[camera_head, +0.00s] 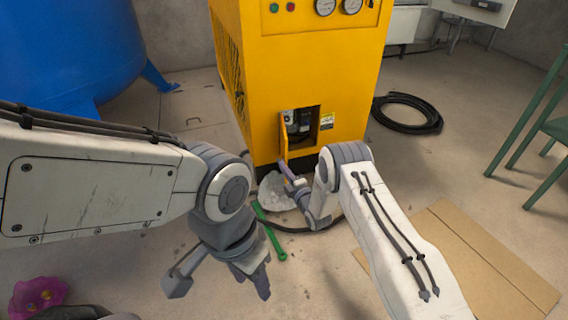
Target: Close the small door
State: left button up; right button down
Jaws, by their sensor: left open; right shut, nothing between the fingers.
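The small door (284,141) is a narrow yellow panel, seen nearly edge-on. It stands swung out at the left side of a dark opening (301,125) low on the front of the yellow machine (300,70). My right gripper (287,172) is shut and empty, close to the lower end of the door; I cannot tell whether it touches it. My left gripper (222,287) is open and empty above the floor at the lower middle, well away from the door.
A green wrench-like tool (268,232) and a whitish heap (276,194) lie on the floor before the machine. A blue tank (70,45) stands at left, a coiled black hose (408,113) at right. A green frame (530,125) stands far right.

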jog(key=b+x, duration=0.6)
jog(key=x, duration=0.4)
jog(key=d, duration=0.4)
jog(key=shift+w+d+b, duration=0.1)
jog(key=shift+b, duration=0.3)
